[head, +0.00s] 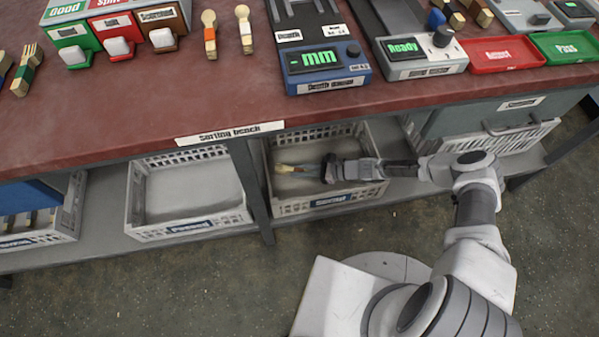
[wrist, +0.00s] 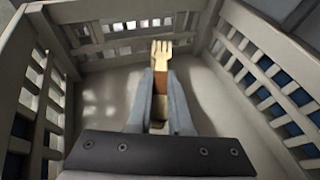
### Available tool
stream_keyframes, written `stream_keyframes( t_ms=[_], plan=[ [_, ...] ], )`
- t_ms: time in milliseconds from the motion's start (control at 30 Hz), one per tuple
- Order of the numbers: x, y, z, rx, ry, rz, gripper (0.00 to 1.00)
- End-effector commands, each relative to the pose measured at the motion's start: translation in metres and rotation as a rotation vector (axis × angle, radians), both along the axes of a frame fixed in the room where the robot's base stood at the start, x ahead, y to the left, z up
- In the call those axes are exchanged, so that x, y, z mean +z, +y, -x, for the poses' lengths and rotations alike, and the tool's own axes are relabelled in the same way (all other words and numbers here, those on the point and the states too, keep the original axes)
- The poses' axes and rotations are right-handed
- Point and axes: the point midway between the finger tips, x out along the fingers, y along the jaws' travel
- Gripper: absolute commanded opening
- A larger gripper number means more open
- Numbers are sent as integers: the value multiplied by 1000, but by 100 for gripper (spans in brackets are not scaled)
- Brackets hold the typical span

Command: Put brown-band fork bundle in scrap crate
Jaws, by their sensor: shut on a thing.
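The brown-band fork bundle (wrist: 161,52) is pale wood, with its tines pointing away from my wrist camera and its brown band between my fingers. In the head view its pale tines (head: 286,168) show at the tip of my gripper (head: 317,169). My gripper (wrist: 160,88) is shut on the bundle. It reaches into the right-hand open crate (head: 285,208) on the lower shelf, with the bundle inside the walls. The crate's slatted pale walls (wrist: 90,66) surround it in the wrist view. The blue label is too blurred to read surely. The gap to the floor is unclear.
The sorting bench (head: 120,125) overhangs the shelf, and a bench leg (head: 249,190) stands just left of this crate. Another open crate (head: 187,230) sits left of the leg. No other things show inside the crate around the bundle.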

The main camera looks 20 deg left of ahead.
Motion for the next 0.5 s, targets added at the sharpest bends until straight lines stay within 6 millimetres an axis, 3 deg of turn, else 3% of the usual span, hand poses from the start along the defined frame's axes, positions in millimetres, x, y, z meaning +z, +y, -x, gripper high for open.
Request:
stream_keyframes(
  t_ms=[500],
  plan=[
    [-9,0,0,0,0,1,0]
  ],
)
